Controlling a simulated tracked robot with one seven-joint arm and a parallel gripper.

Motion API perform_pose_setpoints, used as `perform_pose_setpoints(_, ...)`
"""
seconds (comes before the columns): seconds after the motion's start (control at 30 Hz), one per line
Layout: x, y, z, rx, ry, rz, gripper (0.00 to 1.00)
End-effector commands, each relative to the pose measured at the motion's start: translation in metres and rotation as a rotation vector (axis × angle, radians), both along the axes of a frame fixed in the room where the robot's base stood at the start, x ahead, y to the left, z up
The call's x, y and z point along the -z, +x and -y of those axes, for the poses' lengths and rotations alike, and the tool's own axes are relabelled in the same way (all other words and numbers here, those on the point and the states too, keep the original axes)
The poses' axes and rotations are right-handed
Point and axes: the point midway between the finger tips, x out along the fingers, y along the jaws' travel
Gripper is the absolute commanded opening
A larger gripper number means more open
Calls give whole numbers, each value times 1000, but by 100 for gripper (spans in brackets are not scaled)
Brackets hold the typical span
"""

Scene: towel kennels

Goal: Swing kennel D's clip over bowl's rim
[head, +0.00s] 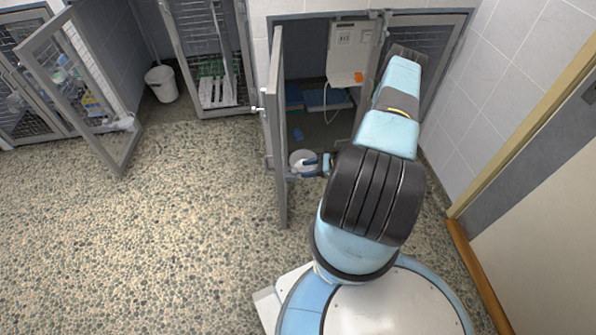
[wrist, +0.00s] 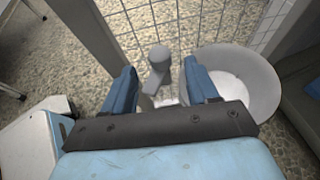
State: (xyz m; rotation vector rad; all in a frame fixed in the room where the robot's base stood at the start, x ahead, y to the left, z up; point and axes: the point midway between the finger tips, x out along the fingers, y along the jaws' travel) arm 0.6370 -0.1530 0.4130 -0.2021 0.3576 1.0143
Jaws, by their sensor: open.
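My gripper (wrist: 160,76) is open in the wrist view, with its two blue fingers apart. A grey round-ended piece, apparently the clip (wrist: 158,60), stands between the fingertips; I cannot see either finger pressing on it. The pale round bowl (wrist: 240,68) is just right of the clip, beside the wire mesh, and the right finger overlaps its near left side in the picture. I cannot tell whether the clip is over the rim. In the head view the white bowl (head: 303,156) is low by the open kennel door (head: 278,135), with my gripper (head: 318,167) at its right; the clip is not clear there.
The open kennel (head: 309,117) holds blue items on its floor and a white panel (head: 347,50) with an orange part and hanging cord. Another open mesh door (head: 88,95) and a white bucket (head: 161,83) are at left. The pebbled floor (head: 170,220) is clear.

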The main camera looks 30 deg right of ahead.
Motion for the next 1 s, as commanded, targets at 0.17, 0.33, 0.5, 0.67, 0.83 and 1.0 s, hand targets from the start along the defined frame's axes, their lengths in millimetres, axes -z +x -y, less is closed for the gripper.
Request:
perform_pose_setpoints(0.17, 11, 13, -23, -1, 2, -1, 59)
perform_pose_setpoints(0.33, 17, 20, -34, -1, 0, 0, 59)
perform_pose_setpoints(0.5, 19, 23, -38, -1, 0, 0, 59)
perform_pose_setpoints(0.67, 19, 23, -39, -1, 0, 0, 59)
perform_pose_setpoints(0.83, 19, 23, -38, -1, 0, 0, 49)
perform_pose_setpoints(1.0, 18, 23, -38, -1, 0, 0, 33)
